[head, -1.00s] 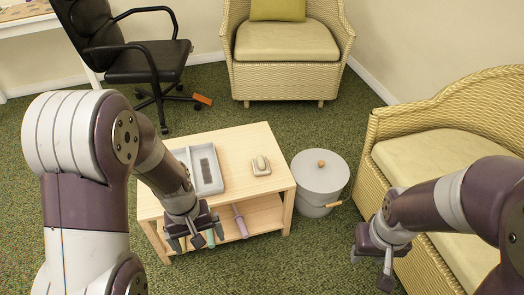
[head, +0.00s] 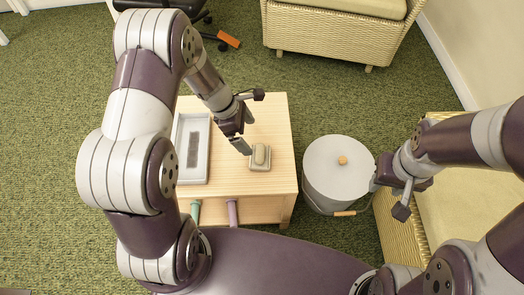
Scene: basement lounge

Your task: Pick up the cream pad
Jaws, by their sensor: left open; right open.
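The cream pad (head: 261,154) is a small, rounded, pale piece resting on a squarish grey-beige base (head: 260,165) on the light wooden table (head: 230,180). My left gripper (head: 247,136) is open and empty, above the table just up and left of the pad. One finger points down close to the pad's left side; I cannot tell whether it touches. My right gripper (head: 388,198) is open and empty, beside the grey bucket, away from the pad.
A grey tray (head: 206,150) with a dark piece lies left on the table. Green (head: 195,210) and purple (head: 232,212) handles show at the lower shelf. A lidded grey bucket (head: 325,172) stands right, near a wicker armchair (head: 393,235). An orange block (head: 229,40) lies on the carpet.

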